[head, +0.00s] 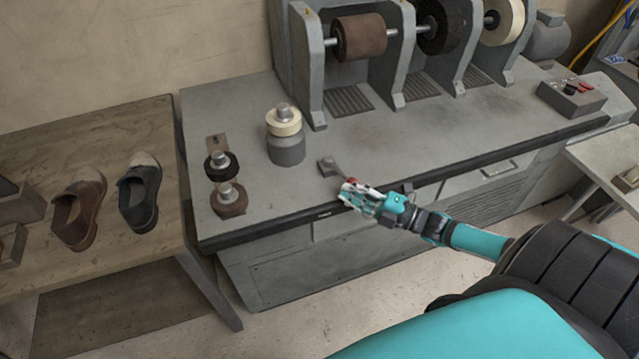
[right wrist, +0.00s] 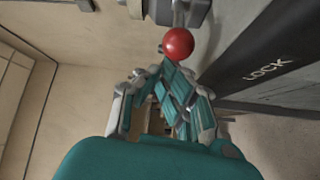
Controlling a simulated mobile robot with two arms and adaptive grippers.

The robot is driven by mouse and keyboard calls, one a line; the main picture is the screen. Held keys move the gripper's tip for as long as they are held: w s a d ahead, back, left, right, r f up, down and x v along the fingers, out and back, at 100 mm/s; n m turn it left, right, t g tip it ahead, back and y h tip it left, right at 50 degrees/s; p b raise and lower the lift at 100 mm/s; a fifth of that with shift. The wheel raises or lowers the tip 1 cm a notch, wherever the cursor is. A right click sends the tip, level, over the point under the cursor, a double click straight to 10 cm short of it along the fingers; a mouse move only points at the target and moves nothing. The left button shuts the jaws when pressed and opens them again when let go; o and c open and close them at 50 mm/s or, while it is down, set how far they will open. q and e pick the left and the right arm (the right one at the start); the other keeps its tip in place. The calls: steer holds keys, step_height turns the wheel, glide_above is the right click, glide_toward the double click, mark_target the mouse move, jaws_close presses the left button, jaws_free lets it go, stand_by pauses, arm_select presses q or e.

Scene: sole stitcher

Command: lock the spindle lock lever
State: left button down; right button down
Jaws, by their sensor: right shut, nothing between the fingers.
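The spindle lock lever is a short metal arm on a small grey mount (head: 327,166) at the bench's front edge. It ends in a red ball knob (head: 352,182), which is partly hidden by my gripper in the head view. In the right wrist view the red knob (right wrist: 178,43) is in plain sight, just beyond my fingertips. My right gripper (head: 348,190) is shut and empty, right beside the knob; I cannot tell whether it touches. White letters LOCK (right wrist: 268,70) show on the dark bench edge in the right wrist view. My left gripper is out of view.
The grey bench (head: 240,130) carries a machine with several wheels, including a brown roller (head: 360,37). Spools and a grey jar (head: 287,148) stand left of the lever. A control box (head: 571,97) sits at the right. A wooden table (head: 110,120) with shoes stands at left.

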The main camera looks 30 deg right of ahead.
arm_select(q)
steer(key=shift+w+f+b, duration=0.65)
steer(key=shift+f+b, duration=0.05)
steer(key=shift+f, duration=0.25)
arm_select(e)
steer(key=d+n+g+y, duration=0.1)
steer(key=d, duration=0.2)
steer(key=shift+y, duration=0.3)
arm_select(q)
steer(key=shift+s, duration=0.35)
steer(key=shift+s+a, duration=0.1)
